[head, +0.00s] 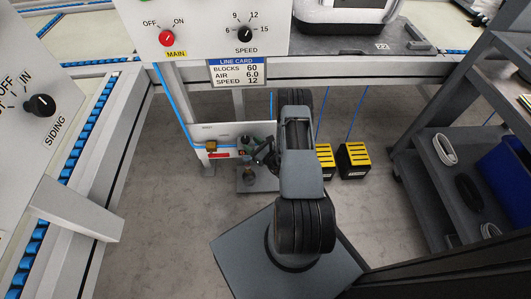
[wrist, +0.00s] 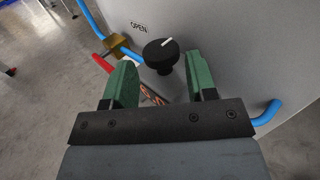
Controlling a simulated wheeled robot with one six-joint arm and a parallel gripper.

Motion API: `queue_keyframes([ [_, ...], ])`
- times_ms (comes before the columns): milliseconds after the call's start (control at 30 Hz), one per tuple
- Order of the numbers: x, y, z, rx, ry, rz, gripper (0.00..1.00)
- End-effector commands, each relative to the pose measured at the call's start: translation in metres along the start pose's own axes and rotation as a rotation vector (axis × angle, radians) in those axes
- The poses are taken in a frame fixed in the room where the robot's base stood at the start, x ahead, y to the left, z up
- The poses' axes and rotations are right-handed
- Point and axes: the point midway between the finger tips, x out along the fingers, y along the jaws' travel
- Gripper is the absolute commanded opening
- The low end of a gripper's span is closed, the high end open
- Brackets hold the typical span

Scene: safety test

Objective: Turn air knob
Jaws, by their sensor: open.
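The air knob is a round black knob (wrist: 161,52) with a white pointer line on its top. In the wrist view it stands out from a grey panel, just ahead of my gripper. My gripper (wrist: 163,82) has two green fingers, open and apart, with the knob beyond and between their tips. I cannot tell that either finger touches it. In the head view my gripper (head: 262,152) is low by the white panel (head: 203,133) under the bench, and the knob is hidden or too small to make out. The line card (head: 238,72) reads AIR 6.0.
A brass valve (wrist: 117,46) with a red handle and blue hose (wrist: 90,20) lies left of the knob, near an OPEN label. Yellow-topped black boxes (head: 353,160) stand right of my arm. A grey shelf cart (head: 455,185) is at right. Floor is clear at left.

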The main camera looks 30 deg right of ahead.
Motion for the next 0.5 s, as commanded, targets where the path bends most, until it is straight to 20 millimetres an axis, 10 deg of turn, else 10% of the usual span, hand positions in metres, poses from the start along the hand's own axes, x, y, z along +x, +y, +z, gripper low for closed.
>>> queue_keyframes([
  [500,-0.091,-0.001,0.001,0.001,0.000,-0.005,0.52],
])
